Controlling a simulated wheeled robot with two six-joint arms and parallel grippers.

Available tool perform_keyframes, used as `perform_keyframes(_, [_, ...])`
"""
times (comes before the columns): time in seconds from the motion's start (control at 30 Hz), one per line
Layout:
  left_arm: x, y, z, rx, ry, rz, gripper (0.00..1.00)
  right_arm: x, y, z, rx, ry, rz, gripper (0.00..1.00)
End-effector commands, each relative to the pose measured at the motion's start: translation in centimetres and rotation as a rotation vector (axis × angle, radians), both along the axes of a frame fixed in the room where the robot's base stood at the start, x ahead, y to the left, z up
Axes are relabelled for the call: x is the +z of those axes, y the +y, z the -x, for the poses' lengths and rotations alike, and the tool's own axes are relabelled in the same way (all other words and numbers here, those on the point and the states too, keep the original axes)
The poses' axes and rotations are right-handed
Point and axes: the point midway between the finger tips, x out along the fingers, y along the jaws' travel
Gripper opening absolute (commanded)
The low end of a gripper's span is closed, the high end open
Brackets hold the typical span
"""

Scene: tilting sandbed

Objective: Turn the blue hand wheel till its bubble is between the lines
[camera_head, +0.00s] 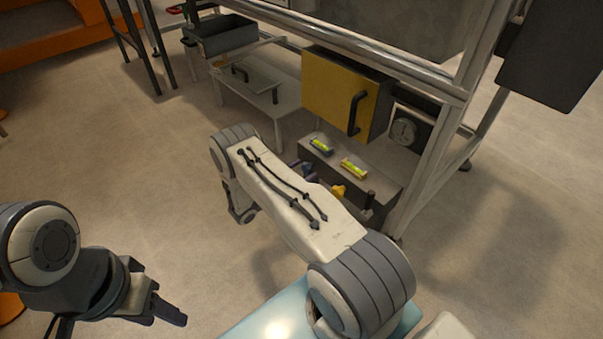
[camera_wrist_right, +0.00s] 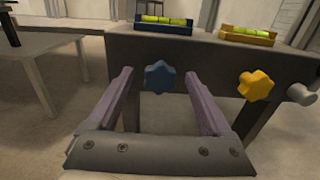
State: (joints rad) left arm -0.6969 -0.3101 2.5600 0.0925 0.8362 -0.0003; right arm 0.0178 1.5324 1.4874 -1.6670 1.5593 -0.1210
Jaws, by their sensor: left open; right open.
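The blue hand wheel (camera_wrist_right: 160,77) is a lobed knob on the front of a grey bench in the right wrist view. My right gripper (camera_wrist_right: 159,75) is open, its two purple fingers left and right of the wheel, with visible gaps; I cannot tell whether the fingertips reach its depth. Above the wheel lies the blue-framed level (camera_wrist_right: 163,24) with a yellow-green vial, also in the head view (camera_head: 321,147). Its bubble and lines are too small to read. My left gripper (camera_head: 166,311) is open and empty, far from the bench.
A yellow wheel (camera_wrist_right: 256,84) and yellow-framed level (camera_wrist_right: 247,36) are right of the blue ones. A grey peg (camera_wrist_right: 301,95) sticks out further right. A low table (camera_head: 262,95) is to the left; a yellow cabinet (camera_head: 336,90) stands behind.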

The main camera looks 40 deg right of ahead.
Motion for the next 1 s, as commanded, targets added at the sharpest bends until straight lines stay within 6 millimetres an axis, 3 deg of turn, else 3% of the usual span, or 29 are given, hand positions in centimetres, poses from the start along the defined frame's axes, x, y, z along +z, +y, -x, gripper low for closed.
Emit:
perform_keyframes(0.2, [0.02,0.0,0.0,0.0,0.0,0.0,0.5,0.04,-0.03,0.01,0.0,0.0,0.0,0.84])
perform_keyframes(0.4, [0.02,0.0,0.0,0.0,0.0,0.0,0.5,0.03,0.0,0.0,0.0,0.0,0.0,0.07])
perform_keyframes(0.43, [0.02,0.0,0.0,0.0,0.0,0.0,0.5,0.03,0.0,0.0,0.0,0.0,0.0,0.0])
perform_keyframes(0.73, [0.1,0.0,0.0,0.0,0.0,0.0,0.5,0.03,0.03,-0.03,0.0,0.039,0.003,0.0])
perform_keyframes(1.0, [0.36,0.0,0.0,0.0,0.0,0.0,0.5,0.03,0.07,-0.09,0.0,0.2,0.015,0.0])
